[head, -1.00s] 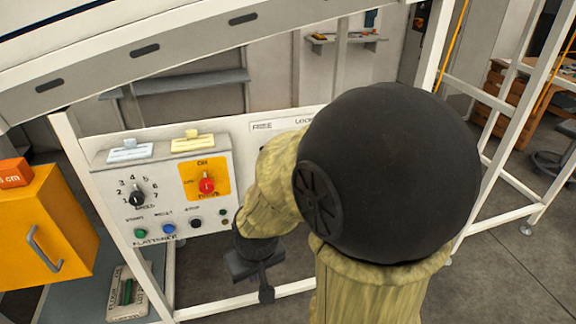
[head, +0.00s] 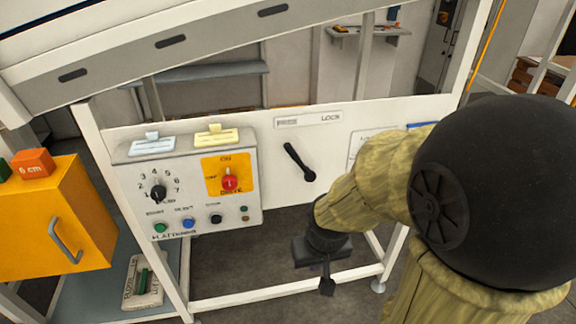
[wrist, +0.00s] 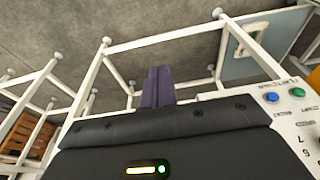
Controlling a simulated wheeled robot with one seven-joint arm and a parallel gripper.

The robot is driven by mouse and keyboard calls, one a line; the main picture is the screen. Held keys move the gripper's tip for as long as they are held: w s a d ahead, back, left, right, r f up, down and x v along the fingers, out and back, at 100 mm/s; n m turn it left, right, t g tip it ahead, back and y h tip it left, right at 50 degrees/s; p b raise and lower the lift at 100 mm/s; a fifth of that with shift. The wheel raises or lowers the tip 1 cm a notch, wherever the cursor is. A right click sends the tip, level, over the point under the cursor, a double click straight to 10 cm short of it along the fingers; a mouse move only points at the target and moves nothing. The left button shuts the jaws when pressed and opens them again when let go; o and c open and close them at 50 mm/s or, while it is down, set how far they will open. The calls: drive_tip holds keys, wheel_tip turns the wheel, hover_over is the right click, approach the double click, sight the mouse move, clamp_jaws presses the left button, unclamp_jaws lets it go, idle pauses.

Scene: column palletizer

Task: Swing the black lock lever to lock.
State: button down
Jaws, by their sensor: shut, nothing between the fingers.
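The black lock lever (head: 299,161) is on the white panel, under a strip marked FREE on the left and LOCK on the right (head: 308,120). It slants from upper left to lower right, with its thicker end low on the right. My gripper (head: 327,285) is below and slightly right of the lever, apart from it, pointing down. In the wrist view its dark fingers (wrist: 158,86) are together with nothing between them. The lever does not show in the wrist view.
A control box (head: 190,190) with knobs and buttons is left of the lever. A yellow cabinet (head: 55,220) with a handle stands further left. White frame bars (head: 285,292) run below the panel. My arm covers the panel's right part.

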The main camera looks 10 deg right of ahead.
drive_tip(key=n+t+h, duration=1.1)
drive_tip(key=n+t, duration=0.5)
drive_tip(key=n, duration=0.1)
approach(298, 158)
drive_tip(key=a, duration=0.1)
drive_tip(key=s+a, duration=0.1)
drive_tip(key=a, duration=0.1)
drive_tip(key=s+a+p, duration=0.1)
drive_tip(key=shift+a+f, duration=0.2)
drive_tip(key=shift+w, duration=0.1)
drive_tip(key=p+x, duration=0.3)
drive_tip(key=x, duration=0.7)
drive_tip(key=shift+f, duration=0.15)
